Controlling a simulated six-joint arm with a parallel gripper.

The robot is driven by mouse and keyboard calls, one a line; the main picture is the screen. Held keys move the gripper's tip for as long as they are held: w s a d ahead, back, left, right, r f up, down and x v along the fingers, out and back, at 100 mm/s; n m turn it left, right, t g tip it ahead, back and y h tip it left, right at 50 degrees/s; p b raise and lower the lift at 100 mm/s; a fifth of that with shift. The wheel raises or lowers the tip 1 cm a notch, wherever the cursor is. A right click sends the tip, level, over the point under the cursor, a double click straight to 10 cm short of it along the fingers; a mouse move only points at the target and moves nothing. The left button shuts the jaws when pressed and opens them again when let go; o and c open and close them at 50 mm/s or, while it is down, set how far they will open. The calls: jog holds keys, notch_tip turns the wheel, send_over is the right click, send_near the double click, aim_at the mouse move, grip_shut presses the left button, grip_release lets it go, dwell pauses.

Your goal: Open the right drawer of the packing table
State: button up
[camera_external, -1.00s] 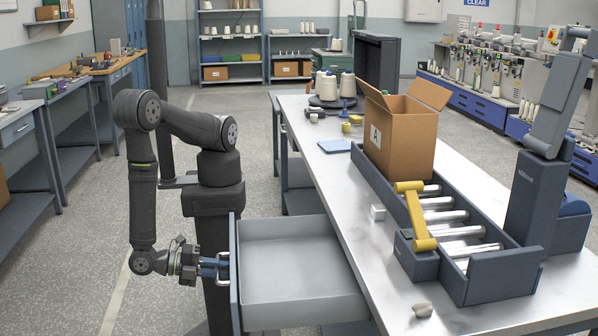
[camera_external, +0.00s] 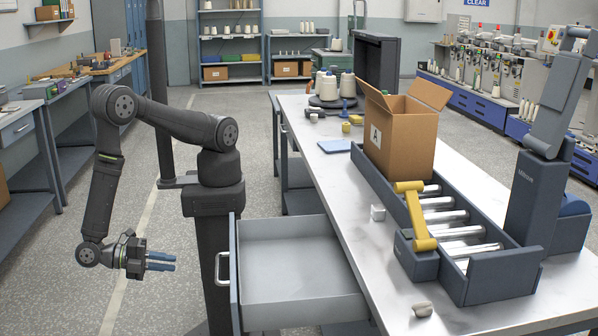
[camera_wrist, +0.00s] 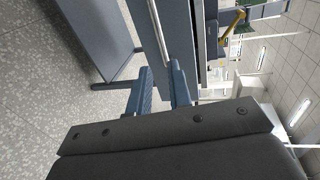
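The right drawer (camera_external: 290,262) of the packing table (camera_external: 470,275) stands pulled out toward the left, and its grey inside looks empty. Its handle (camera_external: 222,270) is a light metal bar on the blue-grey front. My gripper (camera_external: 172,262) is to the left of the handle, clear of it, with its blue fingers pointing at the drawer front. In the wrist view the two blue fingers (camera_wrist: 160,88) stand apart with nothing held between them. The drawer front and its bar show just beyond the fingertips in that view.
On the table stand an open cardboard box (camera_external: 403,135), a roller tray (camera_external: 500,285) with a yellow bar (camera_external: 415,215), and several thread cones. A small grey lump (camera_external: 422,309) lies near the front edge. The floor around my gripper is clear.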

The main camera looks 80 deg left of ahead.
aim_at(219, 267)
jog(key=shift+v, duration=1.45)
jog(key=shift+w, duration=0.1)
jog(key=x, duration=1.7)
jog(key=shift+w, duration=0.2)
jog(key=v, duration=1.7)
jog(key=shift+s, duration=0.3)
jog(key=shift+x, duration=8.95)
